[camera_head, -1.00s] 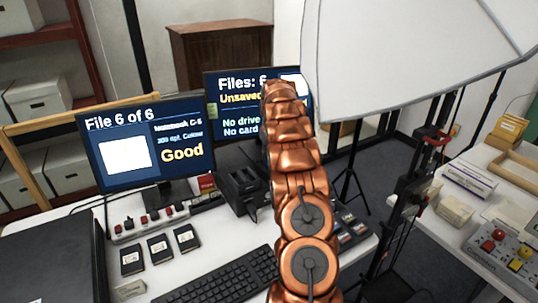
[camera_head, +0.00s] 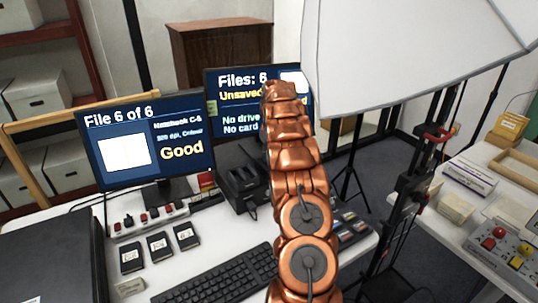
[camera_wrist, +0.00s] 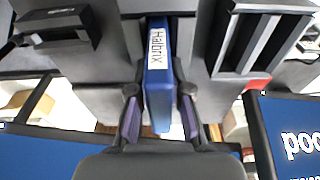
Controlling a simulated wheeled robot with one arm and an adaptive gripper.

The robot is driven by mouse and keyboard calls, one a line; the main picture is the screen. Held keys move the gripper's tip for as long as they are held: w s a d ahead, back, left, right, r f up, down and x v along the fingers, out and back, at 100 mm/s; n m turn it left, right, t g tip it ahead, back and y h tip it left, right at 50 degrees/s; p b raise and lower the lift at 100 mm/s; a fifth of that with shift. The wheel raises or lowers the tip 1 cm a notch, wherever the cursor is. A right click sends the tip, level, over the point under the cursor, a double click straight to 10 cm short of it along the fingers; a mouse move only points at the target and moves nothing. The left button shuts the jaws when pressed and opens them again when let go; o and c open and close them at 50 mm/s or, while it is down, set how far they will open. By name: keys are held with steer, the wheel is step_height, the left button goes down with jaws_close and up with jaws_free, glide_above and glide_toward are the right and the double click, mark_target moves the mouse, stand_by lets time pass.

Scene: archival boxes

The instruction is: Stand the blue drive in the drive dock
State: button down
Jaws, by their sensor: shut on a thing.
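The blue drive (camera_wrist: 157,85), with a white label reading "Halbrix", is between the fingers of my gripper (camera_wrist: 159,112) in the wrist view. My gripper is shut on it. In the head view the drive dock (camera_head: 238,178) stands on the white table, right of the front monitor and left of my arm. My gripper and the blue drive are hidden behind my copper arm in the head view.
The front monitor (camera_head: 150,140) and a rear monitor (camera_head: 225,85) stand close to the dock. Three black drives (camera_head: 159,245), a power strip (camera_head: 150,217) and a keyboard (camera_head: 218,277) lie on the table. A black device (camera_wrist: 55,28) shows at the wrist view's upper left.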

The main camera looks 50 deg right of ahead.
steer(key=shift+f, duration=0.25)
steer(key=c, duration=1)
jaws_free()
steer(key=r, duration=0.4)
steer(key=s+r, duration=0.1)
steer(key=r, duration=0.6)
steer(key=shift+s+a+r, duration=0.3)
steer(key=shift+s+r, duration=0.1)
